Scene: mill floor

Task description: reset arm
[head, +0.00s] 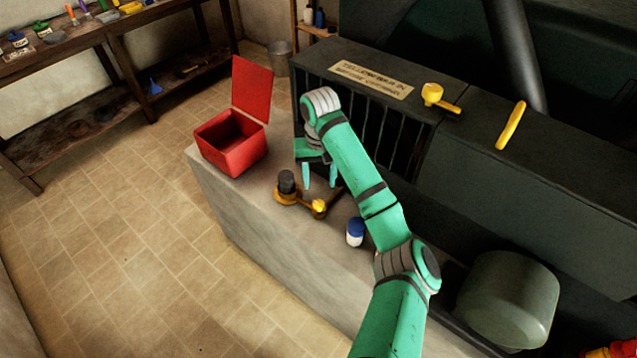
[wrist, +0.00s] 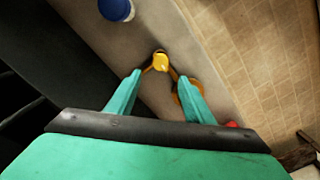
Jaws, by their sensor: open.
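My green arm reaches over a grey stone ledge (head: 268,262) in the head view. My gripper (head: 320,176) points down above the ledge, its two teal fingers apart with nothing between them. In the wrist view my gripper (wrist: 160,92) is open as well. A yellow metal piece with a dark knob (head: 300,203) lies just below and in front of the fingers. Its yellow end (wrist: 161,62) shows beyond the fingertips in the wrist view. I cannot tell whether the fingers touch it.
An open red box (head: 232,142) stands at the ledge's far left end. A white jar with a blue lid (head: 355,232) stands near my arm. A dark slatted machine (head: 380,130) with yellow handles on top borders the ledge on the right. The tiled floor (head: 130,250) at left is clear.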

